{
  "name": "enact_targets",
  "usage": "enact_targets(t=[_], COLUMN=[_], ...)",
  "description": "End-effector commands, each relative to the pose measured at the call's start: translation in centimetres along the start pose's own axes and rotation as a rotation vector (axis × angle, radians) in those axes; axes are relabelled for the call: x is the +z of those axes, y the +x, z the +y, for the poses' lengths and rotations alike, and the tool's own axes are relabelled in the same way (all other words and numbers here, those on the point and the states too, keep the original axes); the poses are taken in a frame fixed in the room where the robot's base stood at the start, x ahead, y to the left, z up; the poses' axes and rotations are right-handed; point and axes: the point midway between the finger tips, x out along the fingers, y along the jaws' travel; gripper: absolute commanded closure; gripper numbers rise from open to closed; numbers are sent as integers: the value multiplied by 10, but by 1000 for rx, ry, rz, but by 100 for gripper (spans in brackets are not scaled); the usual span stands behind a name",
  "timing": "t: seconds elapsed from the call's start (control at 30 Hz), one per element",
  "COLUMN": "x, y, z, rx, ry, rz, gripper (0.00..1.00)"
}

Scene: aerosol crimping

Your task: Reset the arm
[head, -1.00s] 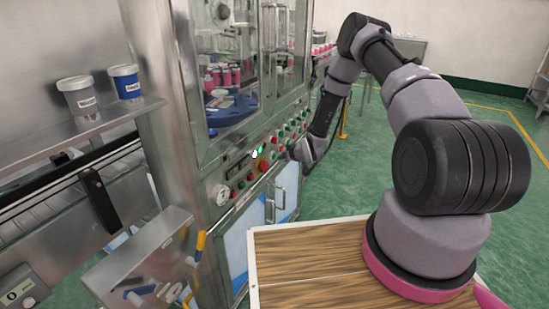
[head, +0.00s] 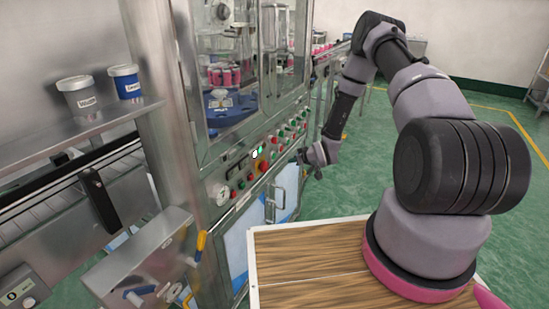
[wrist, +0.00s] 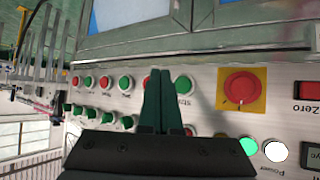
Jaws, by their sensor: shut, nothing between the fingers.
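My gripper (head: 308,162) is in front of the control panel of the crimping machine (head: 262,165) in the head view, small and partly turned away. In the wrist view my gripper (wrist: 160,78) is shut and empty, its dark fingertips together over the panel. My arm bends up and over from its base at the right of the head view. The panel carries several red and green buttons and a large red emergency button (wrist: 241,87) on a yellow plate. A green light (wrist: 248,146) and a white light (wrist: 275,151) are lit near it.
Glass doors above the panel enclose pink cans (head: 224,76). A white-labelled tub (head: 80,100) and a blue-labelled tub (head: 126,82) stand on a shelf at left. A steel box (head: 140,262) juts out below. Green floor (head: 345,190) right of the machine is open.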

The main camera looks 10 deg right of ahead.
Motion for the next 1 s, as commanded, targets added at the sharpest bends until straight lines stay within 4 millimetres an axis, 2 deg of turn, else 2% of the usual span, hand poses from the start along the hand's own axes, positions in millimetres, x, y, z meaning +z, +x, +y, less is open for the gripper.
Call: enact_targets(t=[0.37, 0.5, 0.57, 0.67, 0.8, 0.87, 1.0], x=[0, -12, -27, -62, -118, -139, -185], y=[0, -5, -12, -33, -77, -99, -155], z=[0, 5, 10, 23, 39, 45, 50], rx=[0, 7, 17, 43, 91, 113, 163], ry=[0, -2, -2, 1, 22, 35, 78], rz=[0, -6, -15, -43, -95, -115, -157], gripper=[100, 100, 100, 100, 100, 100, 100])
